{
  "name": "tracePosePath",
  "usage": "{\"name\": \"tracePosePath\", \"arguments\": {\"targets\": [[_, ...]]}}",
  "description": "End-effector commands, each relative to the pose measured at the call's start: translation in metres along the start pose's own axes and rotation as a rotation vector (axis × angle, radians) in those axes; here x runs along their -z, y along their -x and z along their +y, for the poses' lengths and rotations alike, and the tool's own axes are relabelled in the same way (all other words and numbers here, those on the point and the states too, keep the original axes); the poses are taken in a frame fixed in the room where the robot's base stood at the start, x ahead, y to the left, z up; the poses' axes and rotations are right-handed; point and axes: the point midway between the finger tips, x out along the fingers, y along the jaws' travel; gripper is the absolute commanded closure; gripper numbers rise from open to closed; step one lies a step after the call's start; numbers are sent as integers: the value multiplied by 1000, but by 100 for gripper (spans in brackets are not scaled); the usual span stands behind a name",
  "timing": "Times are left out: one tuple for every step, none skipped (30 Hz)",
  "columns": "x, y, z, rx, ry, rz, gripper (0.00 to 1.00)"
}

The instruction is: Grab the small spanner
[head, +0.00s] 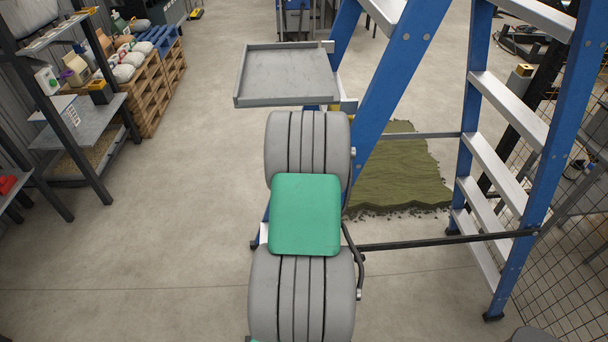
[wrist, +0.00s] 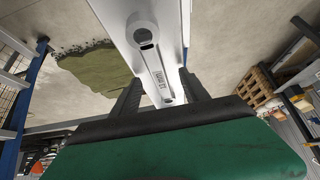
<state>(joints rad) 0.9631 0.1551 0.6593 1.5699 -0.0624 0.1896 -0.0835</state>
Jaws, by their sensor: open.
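I cannot make out a small spanner for certain in either view. In the wrist view the two dark fingers of my gripper (wrist: 161,76) stand apart. Between and behind them runs a long pale part with a round hole and small printed marks. I cannot tell whether it is the spanner or part of my own body, and I see no grip on it. In the head view my gripper is hidden behind my grey and green arm. A grey tray (head: 285,76) sits just beyond the arm, beside the ladder, and its visible floor looks bare.
A blue ladder (head: 385,95) with pale steps stands at the right, with a dark crossbar low down. A turf piece (head: 400,170) lies on the floor behind it. Shelves (head: 75,115) and wooden pallets (head: 150,95) stand at the left. The floor between is clear.

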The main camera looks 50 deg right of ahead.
Motion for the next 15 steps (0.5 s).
{"name": "tracePosePath", "arguments": {"targets": [[0,-2,0,0,0,0,47],[0,-2,0,0,0,1,47],[0,-2,0,0,0,1,47],[0,-2,0,0,0,1,47],[0,-2,0,0,0,1,47],[0,-2,0,0,0,1,47],[0,-2,0,0,0,1,49],[0,-2,0,0,0,1,52],[0,-2,0,0,0,1,55],[0,-2,0,0,0,1,57],[0,-2,0,0,0,1,60],[0,-1,0,0,0,1,63],[0,-1,0,0,0,1,66],[0,-1,0,0,0,1,68],[0,-1,0,0,0,1,71]]}}
